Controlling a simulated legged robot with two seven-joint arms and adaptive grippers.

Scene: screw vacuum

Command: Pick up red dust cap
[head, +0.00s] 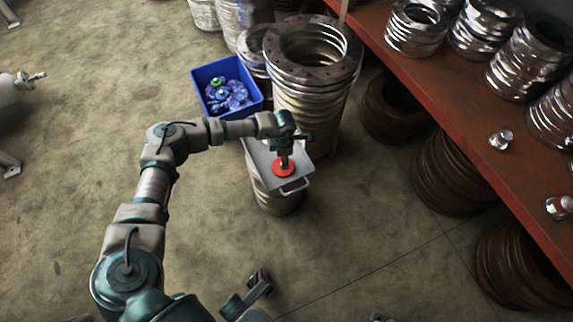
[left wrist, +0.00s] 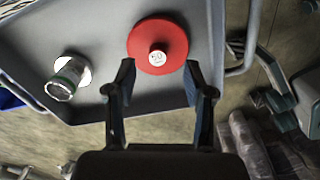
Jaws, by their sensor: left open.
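The red dust cap (head: 284,170) is a flat red disc lying on a grey tray (head: 297,183). In the left wrist view the red dust cap (left wrist: 143,36) shows a small central knob with a pale marked top. My left gripper (head: 284,159) is above the tray at the cap, partly covering it in the head view. In the left wrist view my left gripper (left wrist: 158,75) is open, its fingertips spread on both sides just below the disc. Nothing is held between them. I cannot tell whether the fingers touch the cap.
A metallic fitting with a green band (left wrist: 68,78) stands on the tray, left of the cap. The tray rests on a metal stack (head: 277,203). A blue bin (head: 236,112) with several bluish parts and a tall ring stack (head: 315,95) stand behind. A red bench (head: 440,105) runs along the right.

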